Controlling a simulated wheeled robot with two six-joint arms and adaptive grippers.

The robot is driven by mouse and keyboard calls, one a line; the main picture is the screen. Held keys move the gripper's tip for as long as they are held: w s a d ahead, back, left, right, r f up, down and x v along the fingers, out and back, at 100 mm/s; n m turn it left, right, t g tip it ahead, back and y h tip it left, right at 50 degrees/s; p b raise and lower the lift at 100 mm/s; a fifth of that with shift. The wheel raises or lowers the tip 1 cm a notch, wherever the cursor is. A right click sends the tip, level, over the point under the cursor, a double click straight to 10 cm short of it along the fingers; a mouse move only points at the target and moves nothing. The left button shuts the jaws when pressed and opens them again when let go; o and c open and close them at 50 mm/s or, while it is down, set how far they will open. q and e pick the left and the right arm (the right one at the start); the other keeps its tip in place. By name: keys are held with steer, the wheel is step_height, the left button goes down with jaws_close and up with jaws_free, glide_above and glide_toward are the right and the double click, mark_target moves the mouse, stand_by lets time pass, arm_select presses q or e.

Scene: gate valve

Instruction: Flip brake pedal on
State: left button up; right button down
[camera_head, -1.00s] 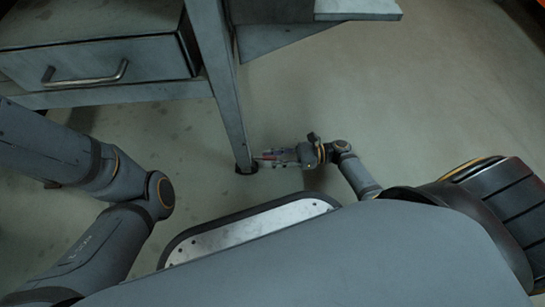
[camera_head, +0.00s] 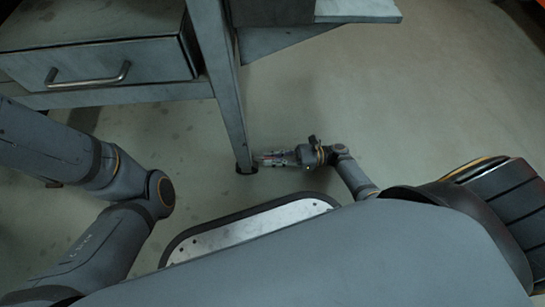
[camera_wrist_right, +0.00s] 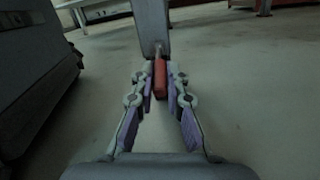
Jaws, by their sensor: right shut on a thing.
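The red brake pedal (camera_wrist_right: 160,79) shows in the right wrist view, sticking out from the lower part of a grey bench leg (camera_wrist_right: 152,28). My right gripper (camera_wrist_right: 161,75) is shut on it, with one finger on each side. In the head view my right gripper (camera_head: 267,158) is low near the floor, just right of the foot of the bench leg (camera_head: 232,105). The pedal is mostly hidden by the fingers there. My left arm comes in from the left, but its gripper is out of view.
A grey workbench with a drawer (camera_head: 100,72) stands at the upper left. A plate on the bench (camera_head: 357,9) juts out at the top. The floor (camera_head: 420,95) to the right of the leg is open.

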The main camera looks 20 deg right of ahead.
steer(key=c, duration=1.3)
jaws_free()
steer(key=shift+c, duration=0.2)
steer(key=v, duration=1.1)
steer(key=shift+d+f, duration=0.1)
steer(key=shift+d, duration=0.25)
steer(key=shift+s+d, duration=0.1)
steer(key=shift+d, duration=0.1)
steer(key=shift+s, duration=0.1)
